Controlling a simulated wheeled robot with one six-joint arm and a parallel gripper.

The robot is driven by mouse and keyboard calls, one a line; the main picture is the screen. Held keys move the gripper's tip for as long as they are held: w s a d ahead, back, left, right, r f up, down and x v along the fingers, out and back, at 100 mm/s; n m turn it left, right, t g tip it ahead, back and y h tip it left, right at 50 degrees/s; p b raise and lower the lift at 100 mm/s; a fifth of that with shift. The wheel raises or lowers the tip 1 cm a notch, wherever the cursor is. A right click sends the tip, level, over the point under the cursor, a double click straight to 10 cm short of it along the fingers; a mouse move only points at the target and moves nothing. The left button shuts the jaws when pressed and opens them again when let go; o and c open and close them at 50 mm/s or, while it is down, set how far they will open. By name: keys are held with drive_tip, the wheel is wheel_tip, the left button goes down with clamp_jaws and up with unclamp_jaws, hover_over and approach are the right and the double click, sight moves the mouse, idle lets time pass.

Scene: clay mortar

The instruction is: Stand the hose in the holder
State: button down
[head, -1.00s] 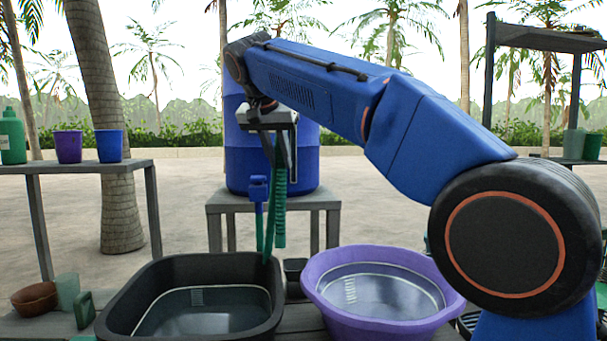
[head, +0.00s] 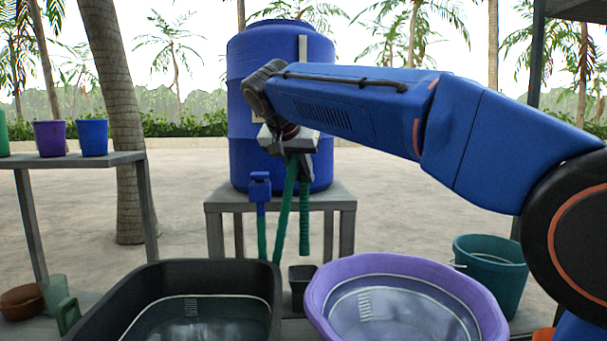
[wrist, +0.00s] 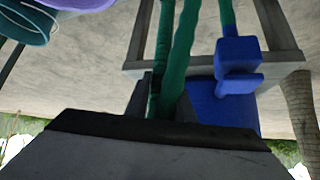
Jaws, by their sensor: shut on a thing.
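My gripper (head: 298,168) is shut on the green hose (head: 284,225) in front of the blue barrel. In the wrist view two green lengths of hose (wrist: 182,45) run close together at my gripper (wrist: 163,103). In the head view one length slants down behind the basins and a shorter ribbed length (head: 304,225) hangs beside it. Just left stands an upright blue piece (head: 260,187) on a green stem; it also shows in the wrist view (wrist: 238,62). I cannot tell for sure which thing is the holder. A small dark cup (head: 301,297) stands between the basins.
A black basin (head: 100,310) and a purple basin (head: 318,300) stand in front. The blue barrel (head: 285,50) sits on a grey stand (head: 338,205) behind. A teal bucket (head: 490,265) is at right. A shelf (head: 75,161) with cups is at left.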

sight(303, 228)
drive_tip(key=shift+f, duration=7.3)
drive_tip(key=c, duration=0.7)
unclamp_jaws()
drive_tip(key=shift+o, duration=0.2)
drive_tip(key=w+v, duration=0.1)
drive_tip(key=v, duration=0.9)
drive_tip(key=shift+s+r, duration=0.2)
drive_tip(key=shift+r, duration=0.4)
drive_tip(key=shift+d, duration=0.1)
